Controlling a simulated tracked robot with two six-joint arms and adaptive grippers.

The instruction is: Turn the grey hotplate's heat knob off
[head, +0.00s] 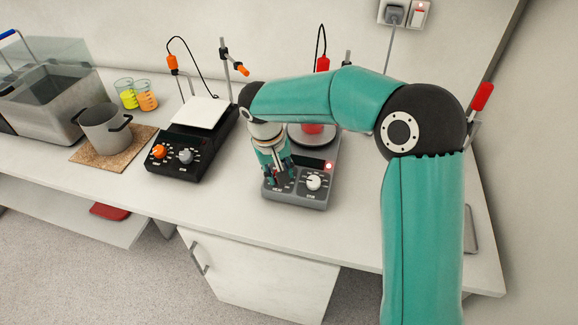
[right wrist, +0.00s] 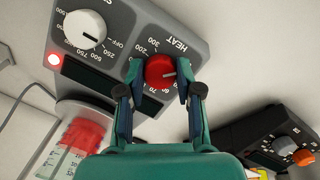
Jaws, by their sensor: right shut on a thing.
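The grey hotplate (head: 303,198) stands on the bench; its panel fills the top of the right wrist view (right wrist: 185,20). Its red heat knob (right wrist: 160,70) sits below the HEAT label, with a white pointer mark toward the right of that view. Numbers surround it, some hidden by my fingers. My right gripper (head: 279,181) reaches down to the front-left of the hotplate. In the right wrist view its fingers (right wrist: 156,82) are shut on the red knob, one on each side. In the head view the gripper hides the knob. My left gripper is not in view.
A white knob (head: 314,182) and a lit red lamp (head: 328,166) are on the same panel. A vessel of red liquid (head: 311,128) stands on the plate. A black hotplate (head: 170,170) is to the left, beside a pot (head: 104,130) and two beakers.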

